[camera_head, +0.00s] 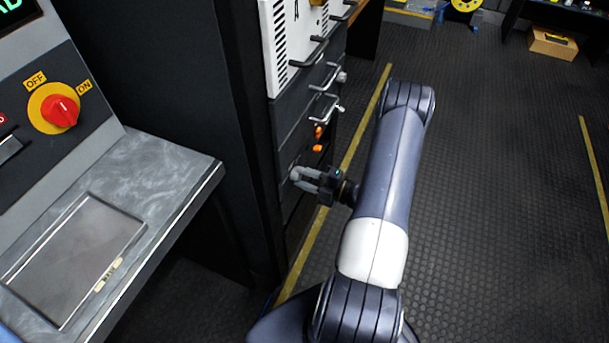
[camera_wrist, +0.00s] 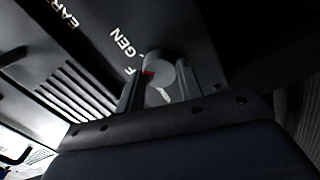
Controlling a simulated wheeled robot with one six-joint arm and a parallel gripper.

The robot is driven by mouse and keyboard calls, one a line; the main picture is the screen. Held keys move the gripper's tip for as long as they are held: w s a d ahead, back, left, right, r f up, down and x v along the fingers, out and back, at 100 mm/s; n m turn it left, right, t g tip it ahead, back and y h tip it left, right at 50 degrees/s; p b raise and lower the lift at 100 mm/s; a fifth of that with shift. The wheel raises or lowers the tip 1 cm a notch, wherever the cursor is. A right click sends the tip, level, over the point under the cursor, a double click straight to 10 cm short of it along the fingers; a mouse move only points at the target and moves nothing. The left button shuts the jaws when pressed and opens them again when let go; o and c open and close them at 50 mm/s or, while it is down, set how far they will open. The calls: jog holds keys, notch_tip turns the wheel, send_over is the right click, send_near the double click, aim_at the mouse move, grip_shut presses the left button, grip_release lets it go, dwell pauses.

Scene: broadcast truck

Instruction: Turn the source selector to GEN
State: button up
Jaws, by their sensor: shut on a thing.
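The source selector is a round grey knob (camera_wrist: 162,70) on a dark panel, in the wrist view. White lettering beside it reads "GEN", with a partly hidden label ending in "F" nearby. A red patch shows at the knob's side, and a pale mark lies just below it. I cannot tell which label the knob points to. My gripper (camera_head: 303,179) reaches sideways to the low front of the dark rack in the head view. Its fingers are shut on the knob, one on each side; in the head view they hide it.
The rack (camera_head: 262,135) has protruding drawer handles (camera_head: 325,78) and orange parts (camera_head: 318,138) above my gripper. A console with a red OFF/ON knob (camera_head: 62,110) stands at left. Open floor (camera_head: 490,190) lies to the right. A cardboard box (camera_head: 552,44) sits far back.

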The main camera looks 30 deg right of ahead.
jog(key=shift+m+p, duration=0.3)
jog(key=shift+m, duration=1)
jog(key=o, duration=1)
jog(key=v, duration=1)
jog(key=shift+s+d, duration=0.3)
jog(key=x, duration=1.1)
